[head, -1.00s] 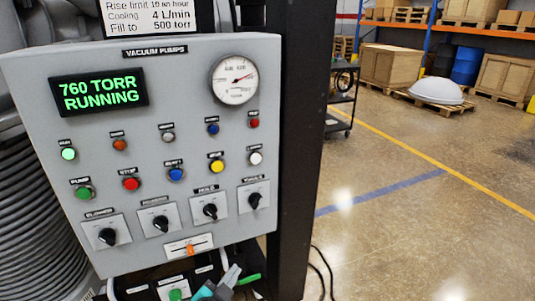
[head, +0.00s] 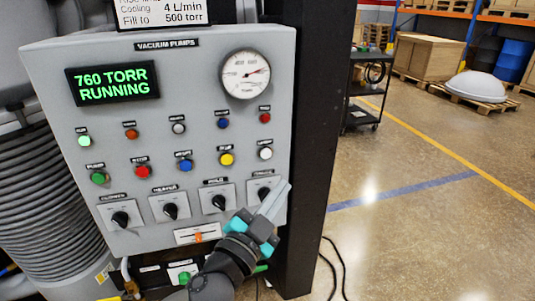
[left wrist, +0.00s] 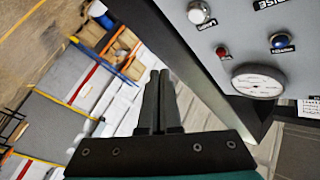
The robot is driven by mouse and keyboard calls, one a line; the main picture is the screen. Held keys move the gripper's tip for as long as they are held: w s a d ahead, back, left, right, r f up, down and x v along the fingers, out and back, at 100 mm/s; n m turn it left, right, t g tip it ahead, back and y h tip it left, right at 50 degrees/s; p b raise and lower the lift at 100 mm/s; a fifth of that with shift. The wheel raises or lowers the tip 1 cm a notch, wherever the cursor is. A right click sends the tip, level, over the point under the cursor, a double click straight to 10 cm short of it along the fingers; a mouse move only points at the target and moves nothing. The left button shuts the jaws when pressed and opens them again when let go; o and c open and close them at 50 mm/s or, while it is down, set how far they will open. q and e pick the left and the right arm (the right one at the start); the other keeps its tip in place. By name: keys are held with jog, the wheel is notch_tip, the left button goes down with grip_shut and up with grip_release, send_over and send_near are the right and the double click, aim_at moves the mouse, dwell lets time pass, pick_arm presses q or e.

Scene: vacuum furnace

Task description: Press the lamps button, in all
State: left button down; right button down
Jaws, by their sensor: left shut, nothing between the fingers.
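The grey vacuum pumps panel (head: 220,110) faces me in the head view. Its button row has a green button (head: 99,177), a red button (head: 142,172), a blue button (head: 184,166), a yellow button (head: 226,159) and, at the right end, a white button (head: 265,153). My left gripper (head: 277,198) is shut and empty, below the white button by the panel's lower right corner, partly covering the rightmost knob. In the left wrist view its fingers (left wrist: 158,90) are together; the white button (left wrist: 198,12) is at the top.
Small indicator lights sit above the buttons, below a round gauge (head: 246,74) and a display (head: 113,84) reading "760 TORR RUNNING". Several black knobs and an orange slider (head: 198,236) lie below. A dark post (head: 311,130) stands right of the panel; open floor lies beyond.

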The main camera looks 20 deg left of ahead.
aim_at(266, 154)
pick_arm(q)
jog(key=shift+w+a+b, duration=0.1)
jog(key=shift+w+a, duration=0.75)
jog(key=shift+w, duration=0.35)
jog(key=shift+w+a+b, duration=0.15)
jog(key=shift+w+a, duration=0.65)
jog(key=shift+w, duration=0.45)
jog(key=shift+w+a+b, duration=0.1)
jog(key=shift+w+a, duration=0.75)
jog(key=shift+w, duration=0.35)
jog(key=shift+w, duration=0.1)
jog(key=shift+w+a, duration=0.2)
jog(key=shift+w, duration=0.05)
jog(key=shift+w+a, duration=0.25)
jog(key=shift+w, duration=0.05)
dwell(0.4)
jog(key=shift+s+d, duration=0.45)
jog(key=shift+s, duration=0.2)
